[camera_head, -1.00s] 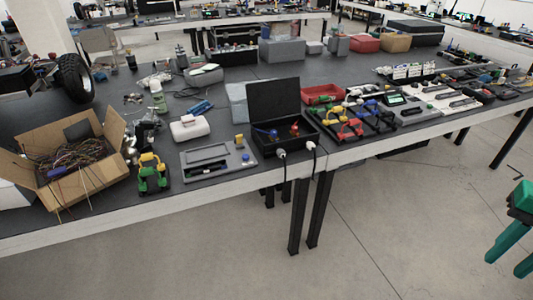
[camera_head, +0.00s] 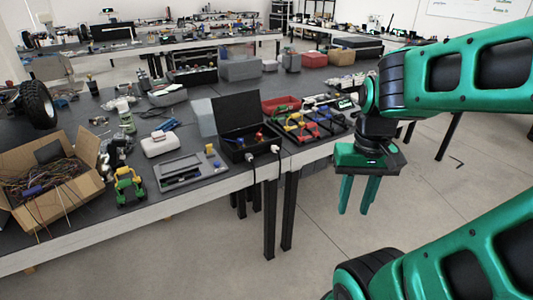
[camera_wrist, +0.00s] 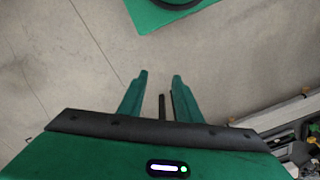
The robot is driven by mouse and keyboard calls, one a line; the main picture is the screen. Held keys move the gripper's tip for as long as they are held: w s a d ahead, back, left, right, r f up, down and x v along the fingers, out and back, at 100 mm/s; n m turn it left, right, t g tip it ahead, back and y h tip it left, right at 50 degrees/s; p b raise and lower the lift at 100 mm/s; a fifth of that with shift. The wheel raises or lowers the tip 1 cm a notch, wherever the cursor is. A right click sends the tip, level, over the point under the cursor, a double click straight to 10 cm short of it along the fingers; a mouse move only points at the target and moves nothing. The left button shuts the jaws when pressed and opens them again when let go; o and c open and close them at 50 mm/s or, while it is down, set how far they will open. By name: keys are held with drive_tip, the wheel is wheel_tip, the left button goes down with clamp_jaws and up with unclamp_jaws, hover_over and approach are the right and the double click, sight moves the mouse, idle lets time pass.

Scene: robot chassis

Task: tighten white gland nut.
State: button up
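A black box (camera_head: 232,154) with its lid raised stands at the front edge of the long table. Two white gland nuts show on its front face, a left one (camera_head: 249,157) and a right one (camera_head: 275,149), each with a dark cable hanging down. They are too small to tell how tight they are. My gripper (camera_head: 356,212) points down over the floor, to the right of the box and clear of the table. Its green fingers are apart with nothing between them; the gap also shows in the wrist view (camera_wrist: 160,76). The glands are not recognisable in the wrist view.
Left of the box are a grey tray (camera_head: 187,172), a white case (camera_head: 160,143), a green-yellow tool (camera_head: 128,186) and a cardboard box of wires (camera_head: 85,190). Red and yellow clamps (camera_head: 303,130) lie right of it. The floor (camera_head: 330,262) before the table is clear.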

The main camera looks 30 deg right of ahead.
drive_tip(key=shift+o, duration=1.2)
drive_tip(key=shift+s, duration=0.1)
drive_tip(key=n+t+h, duration=0.1)
drive_tip(key=n+t, duration=0.8)
drive_tip(key=t, duration=0.5)
approach(276, 149)
drive_tip(key=x, duration=0.9)
drive_tip(key=shift+f, duration=0.15)
